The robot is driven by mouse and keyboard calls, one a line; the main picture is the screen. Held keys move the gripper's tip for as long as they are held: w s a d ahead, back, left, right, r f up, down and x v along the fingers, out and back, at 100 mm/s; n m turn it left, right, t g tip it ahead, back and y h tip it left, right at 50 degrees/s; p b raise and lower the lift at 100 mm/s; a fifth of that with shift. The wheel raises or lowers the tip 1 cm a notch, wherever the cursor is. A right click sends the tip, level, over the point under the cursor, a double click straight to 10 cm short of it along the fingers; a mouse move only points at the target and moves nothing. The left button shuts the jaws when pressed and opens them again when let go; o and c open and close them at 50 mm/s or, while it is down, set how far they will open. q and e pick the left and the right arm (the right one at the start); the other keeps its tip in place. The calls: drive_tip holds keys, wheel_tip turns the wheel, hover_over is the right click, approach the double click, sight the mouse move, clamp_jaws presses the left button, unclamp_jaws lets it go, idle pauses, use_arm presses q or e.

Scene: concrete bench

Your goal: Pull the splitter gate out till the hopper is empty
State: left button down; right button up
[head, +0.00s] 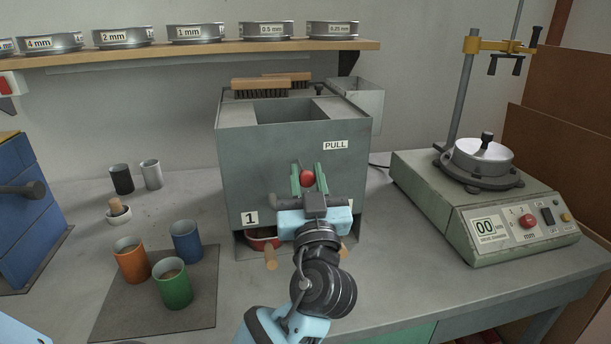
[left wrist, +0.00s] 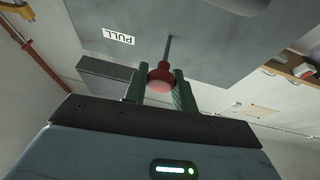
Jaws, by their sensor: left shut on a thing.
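The splitter (head: 240,165) is a grey metal box with an open hopper (head: 290,112) on top and a "PULL" label on its front. The gate's red knob (head: 307,178) sits between the green fingers of my left gripper (head: 308,180), which is shut on it. In the left wrist view the red knob (left wrist: 160,76) is between the fingers (left wrist: 160,88), and a thin rod runs from it to the grey front. The hopper's visible inner walls look bare; its bottom is hidden. A red pan (head: 262,241) shows under the splitter beside label "1". My right gripper is not in view.
Orange (head: 131,260), blue (head: 187,241) and green (head: 173,284) cups stand on a dark mat (head: 110,315) at left. A sieve shaker (head: 480,205) stands at right. A shelf (head: 200,50) with several sieves hangs behind. Two brushes lie on the splitter's back top.

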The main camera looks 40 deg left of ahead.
use_arm(q)
drive_tip(key=c, duration=1.5)
unclamp_jaws()
drive_tip(key=shift+d+f, duration=0.1)
drive_tip(key=shift+d, duration=0.05)
drive_tip(key=shift+s+d, duration=0.1)
drive_tip(key=shift+s, duration=0.05)
drive_tip(key=b+v, duration=0.2)
drive_tip(key=v, duration=0.5)
drive_tip(key=shift+s+d, duration=0.25)
drive_tip(key=shift+s, duration=0.05)
